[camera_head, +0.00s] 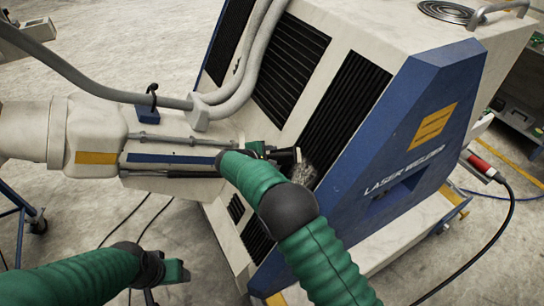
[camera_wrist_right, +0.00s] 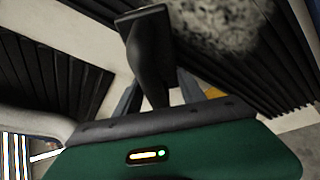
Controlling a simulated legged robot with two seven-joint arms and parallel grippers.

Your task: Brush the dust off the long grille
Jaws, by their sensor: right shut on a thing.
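The long grille (camera_head: 345,105) is a tall black slatted panel on the sloping cabinet face, nearest the blue front. Grey, fuzzy dust (camera_head: 305,172) lies on its lower part; in the right wrist view the dust (camera_wrist_right: 225,25) covers dark slats at the top. My right gripper (camera_head: 262,151) is shut on a black brush (camera_head: 287,155), beside the dust in the head view. The brush (camera_wrist_right: 150,50) stands up between the fingers in the wrist view. I cannot tell whether it touches the slats. My left gripper (camera_head: 172,271) is low at left, away from the cabinet; its jaws are unclear.
The white and blue laser welder cabinet (camera_head: 410,120) fills the right side and has other black grilles (camera_head: 290,70). A large pale machine arm (camera_head: 95,140) with grey hoses (camera_head: 110,92) reaches in from the left, close to my right gripper. Floor at lower left is mostly open, with thin cables.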

